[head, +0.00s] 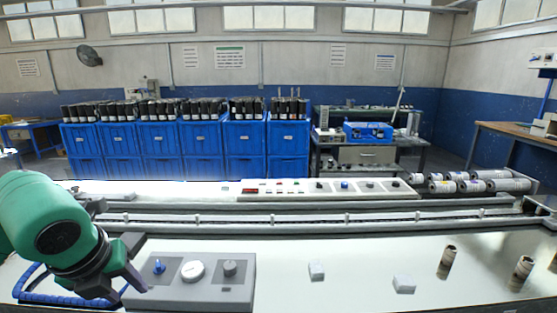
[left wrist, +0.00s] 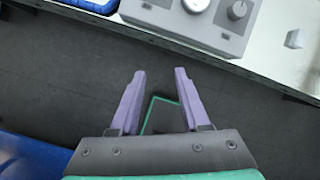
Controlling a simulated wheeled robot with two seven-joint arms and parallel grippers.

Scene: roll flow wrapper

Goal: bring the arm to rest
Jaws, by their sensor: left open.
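My left arm comes in from the left in the head view, with its gripper (head: 134,278) low beside the left end of a grey control box. In the left wrist view my left gripper (left wrist: 157,80) is open, with two purple fingers apart and nothing between them. Below the fingers is dark floor, in front of the machine's edge. My right gripper is not in view.
The grey control box (head: 190,290) carries a blue knob, a white dial and a dark knob. A blue coiled hose (head: 60,296) lies left of it. Two white blocks (head: 316,271) (head: 404,285) and two dark-topped cylinders (head: 446,262) (head: 521,272) stand on the pale surface to the right.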

